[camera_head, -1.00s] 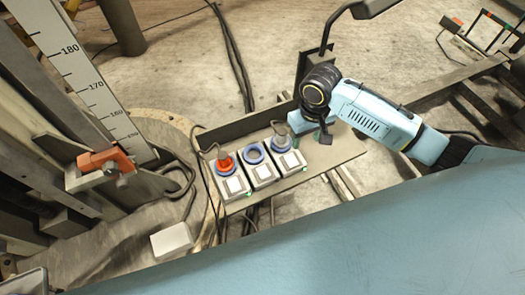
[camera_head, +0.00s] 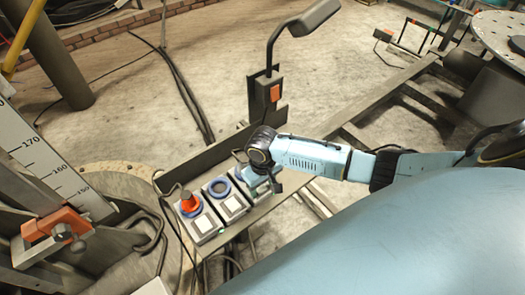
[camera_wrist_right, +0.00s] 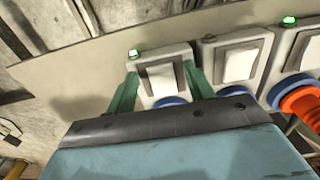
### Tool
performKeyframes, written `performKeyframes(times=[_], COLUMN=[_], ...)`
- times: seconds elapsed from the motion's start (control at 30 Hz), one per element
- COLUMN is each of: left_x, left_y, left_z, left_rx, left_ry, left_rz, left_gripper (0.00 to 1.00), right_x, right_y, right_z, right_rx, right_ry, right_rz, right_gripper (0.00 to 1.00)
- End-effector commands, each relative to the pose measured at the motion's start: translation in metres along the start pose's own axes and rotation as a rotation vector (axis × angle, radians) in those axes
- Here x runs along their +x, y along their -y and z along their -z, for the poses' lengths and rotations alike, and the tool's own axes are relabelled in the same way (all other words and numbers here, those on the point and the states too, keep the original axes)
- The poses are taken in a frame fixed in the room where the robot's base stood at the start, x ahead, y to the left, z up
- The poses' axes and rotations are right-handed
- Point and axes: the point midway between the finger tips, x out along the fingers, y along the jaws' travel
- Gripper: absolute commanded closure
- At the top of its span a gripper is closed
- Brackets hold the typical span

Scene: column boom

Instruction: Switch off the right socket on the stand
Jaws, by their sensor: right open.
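The stand (camera_head: 290,178) holds a row of three white socket boxes with blue rings. The right socket is mostly hidden behind my right gripper (camera_head: 273,185) in the head view. In the right wrist view the right socket (camera_wrist_right: 146,92) is at the left of the row, with its white switch (camera_wrist_right: 162,80) and a lit green lamp (camera_wrist_right: 133,54). The two green fingers of my right gripper (camera_wrist_right: 160,70) are open, one on each side of this switch; I cannot tell whether they touch the box. My left gripper is out of view.
The middle socket (camera_head: 232,207) has an empty blue ring. The left socket (camera_head: 204,226) holds a red plug (camera_head: 189,202); its lamp (camera_wrist_right: 289,20) is lit green. A dark post with an orange part (camera_head: 275,93) rises behind the row. Cables hang around the stand.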

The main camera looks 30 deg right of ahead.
Motion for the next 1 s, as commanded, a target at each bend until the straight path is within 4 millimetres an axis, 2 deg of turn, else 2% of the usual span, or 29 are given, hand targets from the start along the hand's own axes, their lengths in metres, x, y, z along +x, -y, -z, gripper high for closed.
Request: performKeyframes(times=[0.3, 0.63, 0.83, 1.0], left_x=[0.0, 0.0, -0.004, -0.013], left_y=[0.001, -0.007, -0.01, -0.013], left_z=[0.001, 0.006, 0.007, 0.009], left_rx=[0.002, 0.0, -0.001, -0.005], left_ry=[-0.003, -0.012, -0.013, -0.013], left_rz=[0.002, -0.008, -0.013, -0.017], left_gripper=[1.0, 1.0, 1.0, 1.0], right_x=[0.002, 0.002, 0.0, -0.002], right_y=[0.0, 0.0, -0.001, 0.0], right_z=[0.0, 0.0, 0.002, 0.005], right_rx=[-0.001, 0.0, 0.001, 0.002], right_ry=[0.0, 0.0, 0.028, 0.122], right_rz=[0.0, -0.001, -0.003, -0.003], right_gripper=[0.49, 0.92, 0.92, 0.92])
